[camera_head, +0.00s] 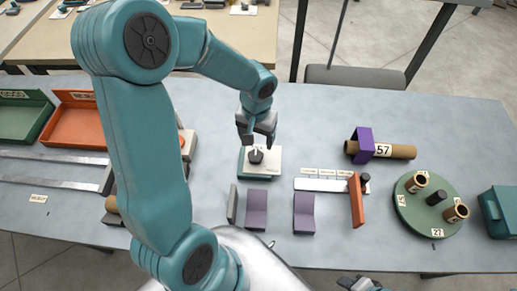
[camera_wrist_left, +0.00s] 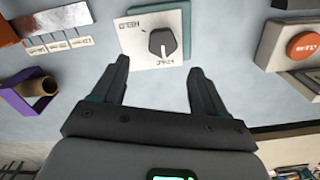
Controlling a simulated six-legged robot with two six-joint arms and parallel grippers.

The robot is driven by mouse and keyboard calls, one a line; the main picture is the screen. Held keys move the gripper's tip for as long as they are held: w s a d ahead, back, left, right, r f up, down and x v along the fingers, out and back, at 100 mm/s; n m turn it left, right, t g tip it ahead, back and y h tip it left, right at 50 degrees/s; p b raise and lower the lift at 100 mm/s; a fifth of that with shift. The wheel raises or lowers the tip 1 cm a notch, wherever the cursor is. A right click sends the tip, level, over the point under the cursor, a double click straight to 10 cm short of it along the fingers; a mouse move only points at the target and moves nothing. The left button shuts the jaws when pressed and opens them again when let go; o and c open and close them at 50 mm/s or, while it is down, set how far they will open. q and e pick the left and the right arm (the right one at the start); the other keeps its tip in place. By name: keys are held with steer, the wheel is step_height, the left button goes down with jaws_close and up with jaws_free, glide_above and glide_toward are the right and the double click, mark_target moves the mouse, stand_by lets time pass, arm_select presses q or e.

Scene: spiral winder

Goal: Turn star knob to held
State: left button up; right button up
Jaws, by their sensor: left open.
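The star knob (camera_head: 256,156) is a dark knob on a white plate with a teal base (camera_head: 246,170), near the middle of the table. In the left wrist view the dark knob (camera_wrist_left: 161,42) stands on its white labelled plate (camera_wrist_left: 138,50); the label text is too small to read surely. My left gripper (camera_head: 257,142) is above and just behind the knob. In the left wrist view its two fingers (camera_wrist_left: 160,88) are spread apart with nothing between them, and the knob lies beyond the tips, apart from them. My right gripper (camera_head: 360,286) shows only partly at the bottom edge.
An orange round button (camera_wrist_left: 303,46) sits beside the plate. Purple brackets (camera_head: 257,208), an orange handle (camera_head: 356,200) on a white strip, a cardboard tube (camera_head: 400,151) and a green turntable (camera_head: 412,212) lie nearby. Green and orange trays (camera_head: 75,135) stand at left. The table's back right is clear.

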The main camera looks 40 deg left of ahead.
mark_target(255, 155)
arm_select(q)
step_height(255, 155, down, 9)
steer(key=shift+a+r, duration=0.1)
steer(key=shift+r, duration=0.05)
steer(key=shift+w+a, duration=0.1)
steer(key=shift+s+a, duration=0.15)
steer(key=shift+s, duration=0.15)
steer(key=shift+c, duration=1)
steer(key=shift+w+d, duration=0.2)
steer(key=c, duration=0.9)
steer(key=shift+o, duration=0.2)
steer(key=shift+s+a, duration=0.1)
